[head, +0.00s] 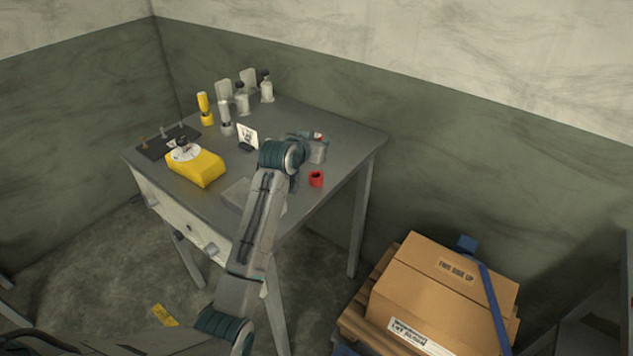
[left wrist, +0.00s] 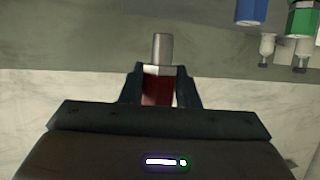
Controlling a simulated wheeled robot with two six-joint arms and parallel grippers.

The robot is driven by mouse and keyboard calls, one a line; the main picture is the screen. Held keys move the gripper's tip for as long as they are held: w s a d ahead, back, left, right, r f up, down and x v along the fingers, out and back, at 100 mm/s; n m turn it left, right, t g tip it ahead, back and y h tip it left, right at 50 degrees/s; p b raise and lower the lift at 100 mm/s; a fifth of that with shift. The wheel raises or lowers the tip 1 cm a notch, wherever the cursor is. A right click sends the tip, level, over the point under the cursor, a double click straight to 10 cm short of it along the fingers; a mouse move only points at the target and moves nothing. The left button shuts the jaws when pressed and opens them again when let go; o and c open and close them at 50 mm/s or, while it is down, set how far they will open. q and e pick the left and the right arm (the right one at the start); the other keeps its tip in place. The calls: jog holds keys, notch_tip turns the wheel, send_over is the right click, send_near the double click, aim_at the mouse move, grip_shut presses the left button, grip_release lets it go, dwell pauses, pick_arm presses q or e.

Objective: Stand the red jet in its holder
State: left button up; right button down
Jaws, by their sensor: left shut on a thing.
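My left gripper (left wrist: 160,72) is shut on the red jet (left wrist: 157,89), which sits between the two dark fingers with its grey metal end sticking out past them. In the head view my left arm reaches over the table and its wrist hides most of the gripper; a small red patch of the jet (head: 318,136) shows beyond it. The red holder (head: 316,179), a short cup with a dark opening, stands on the table near its right edge, just below the gripper in the picture and apart from it. My right gripper is not in view.
The grey table (head: 345,135) also bears a yellow device (head: 196,167), a yellow cylinder (head: 204,108), a white card (head: 247,136) and several pale bottles. Blue (left wrist: 250,12) and green (left wrist: 302,18) parts show in the wrist view.

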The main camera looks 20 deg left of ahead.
pick_arm(q)
jog(key=shift+w+a+r, duration=0.15)
jog(key=shift+w+r, duration=0.05)
jog(key=shift+w, duration=0.15)
notch_tip(320, 180, down, 5)
jog(key=shift+f+p, duration=0.1)
jog(key=shift+p, duration=0.75)
notch_tip(320, 180, down, 4)
jog(key=shift+r+p, duration=0.1)
jog(key=shift+p, duration=0.4)
jog(key=shift+f, duration=0.3)
jog(key=o, duration=1)
jog(key=shift+f, duration=0.1)
